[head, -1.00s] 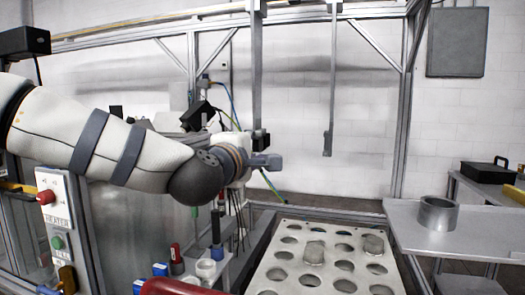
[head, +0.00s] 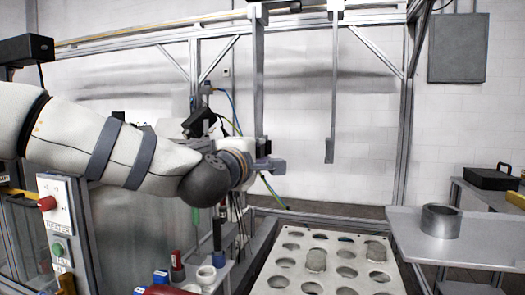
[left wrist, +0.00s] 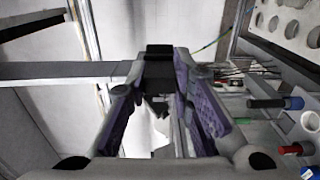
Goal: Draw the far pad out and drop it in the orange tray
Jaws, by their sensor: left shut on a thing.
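My left gripper (head: 265,162) is at the lower end of the left hanging gantry jaw (head: 258,85). It is shut on a small dark block, which seems to be the pad (head: 263,146). In the left wrist view the block (left wrist: 160,52) sits between the purple-lined fingertips, at the end of the grey jaw bar (left wrist: 70,71). I cannot tell whether the block is still seated on the jaw. The other gantry jaw (head: 331,100) hangs to the right, apart from my gripper. I see no orange tray for certain. My right gripper is not in view.
A white plate with round holes (head: 272,256) lies below the gantry, with grey pieces on it. A grey ring (head: 441,221) stands on the right table (head: 480,245). Markers and a cup (head: 206,275) stand below my arm. A heater switch box (head: 60,212) is at left.

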